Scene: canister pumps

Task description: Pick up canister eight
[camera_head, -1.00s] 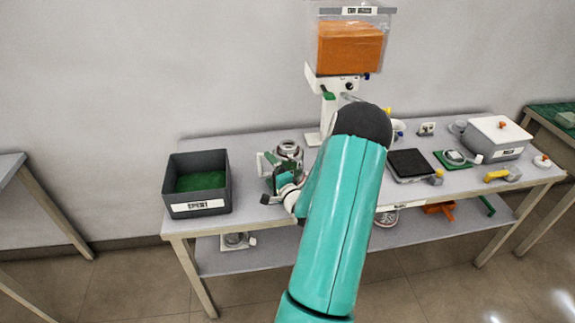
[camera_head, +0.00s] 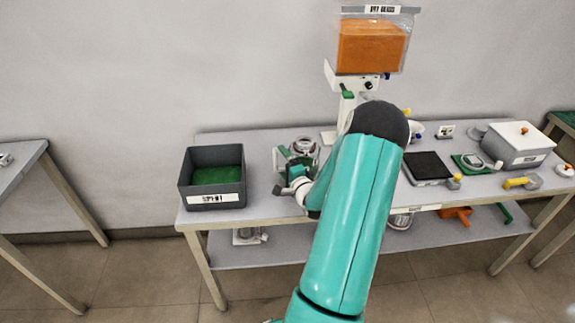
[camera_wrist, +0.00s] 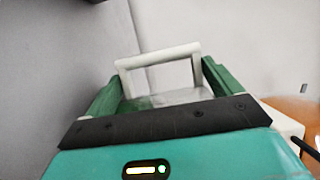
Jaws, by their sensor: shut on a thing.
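A clear-and-silver canister (camera_head: 306,147) stands on the left part of the grey table, to the right of the grey bin. I cannot read a number on it. My gripper (camera_head: 295,160) is at the canister's front left side. In the wrist view, the green fingers of my gripper (camera_wrist: 165,84) stand on both sides of a pale handle (camera_wrist: 158,55) and a grey top (camera_wrist: 175,98), and the gripper is shut on the canister. My arm hides part of the canister's right and lower side in the head view.
A grey bin (camera_head: 213,199) with a green bottom stands at the table's left end. A white dispenser (camera_head: 334,82) with an orange-filled hopper (camera_head: 371,50) rises behind my arm. A lower shelf (camera_head: 280,248) holds other items.

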